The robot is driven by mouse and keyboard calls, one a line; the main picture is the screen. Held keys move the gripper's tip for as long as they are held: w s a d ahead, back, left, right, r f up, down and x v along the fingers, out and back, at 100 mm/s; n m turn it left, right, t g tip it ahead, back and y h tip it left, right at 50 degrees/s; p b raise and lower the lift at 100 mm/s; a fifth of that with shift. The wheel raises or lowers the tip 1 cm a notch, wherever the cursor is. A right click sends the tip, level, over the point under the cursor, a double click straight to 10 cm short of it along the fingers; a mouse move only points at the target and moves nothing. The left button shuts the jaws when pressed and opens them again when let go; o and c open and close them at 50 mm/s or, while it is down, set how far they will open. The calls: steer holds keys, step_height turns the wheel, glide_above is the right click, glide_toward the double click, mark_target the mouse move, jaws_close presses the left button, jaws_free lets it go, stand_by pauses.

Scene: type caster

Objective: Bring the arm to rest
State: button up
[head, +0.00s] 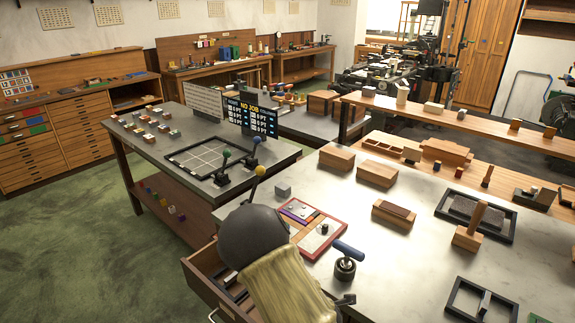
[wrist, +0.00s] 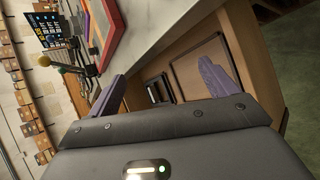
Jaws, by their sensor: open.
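My gripper (wrist: 165,88) shows in the wrist view with its two purple fingers wide apart and nothing between them. Beyond the fingers is a wooden drawer interior (wrist: 205,62) with dark flat pieces in it. In the head view my arm, a dark rounded joint and a tan link, reaches over the near left corner of the metal-topped bench. The arm hides my gripper there. The pulled-out drawer (head: 194,270) shows partly to the left of the arm.
Several wooden blocks stand farther right. A second table (head: 165,155) holds a black grid frame and levers. Green floor (head: 80,230) lies open at left.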

steer(key=s+d+r+m+g+b, duration=0.1)
steer(key=s+d+r+m+g, duration=0.2)
steer(key=s+r+m, duration=0.3)
steer(key=s+d+r+m+g+b, duration=0.1)
steer(key=s+d+r+m+g, duration=0.3)
steer(key=s+r+m, duration=0.3)
steer(key=s+d+m, duration=0.1)
steer(key=s+m, duration=0.4)
steer(key=m, duration=0.4)
steer(key=shift+d+m+h, duration=0.4)
steer(key=shift+w+r, duration=0.1)
